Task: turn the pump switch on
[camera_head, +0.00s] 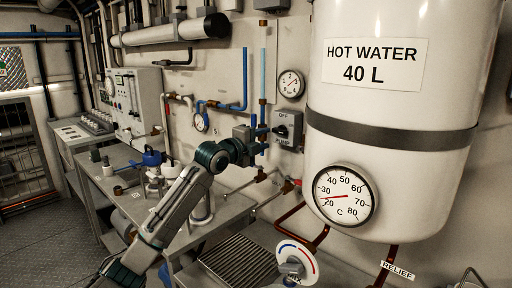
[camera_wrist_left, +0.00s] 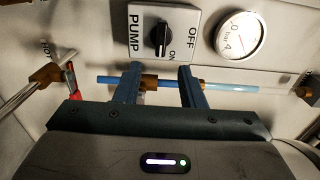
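The pump switch (camera_head: 288,128) is a grey box on the wall with a dark knob, labelled OFF and PUMP, left of the hot water tank. In the left wrist view the switch box (camera_wrist_left: 184,15) is at the top, with OFF and ON labels beside its black knob (camera_wrist_left: 160,38). The knob lies lengthwise up and down in that picture; which label it points to is unclear. My left gripper (camera_head: 263,140) is just left of the switch. Its two blue fingers (camera_wrist_left: 163,85) are apart and empty, short of the knob. My right gripper is out of view.
A pressure gauge (camera_wrist_left: 240,34) is beside the switch. A blue pipe (camera_wrist_left: 230,87) crosses behind the fingers. The white hot water tank (camera_head: 400,110) stands close on the right. A mixing dial (camera_head: 296,262) is below, and a bench (camera_head: 130,205) with fittings is at left.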

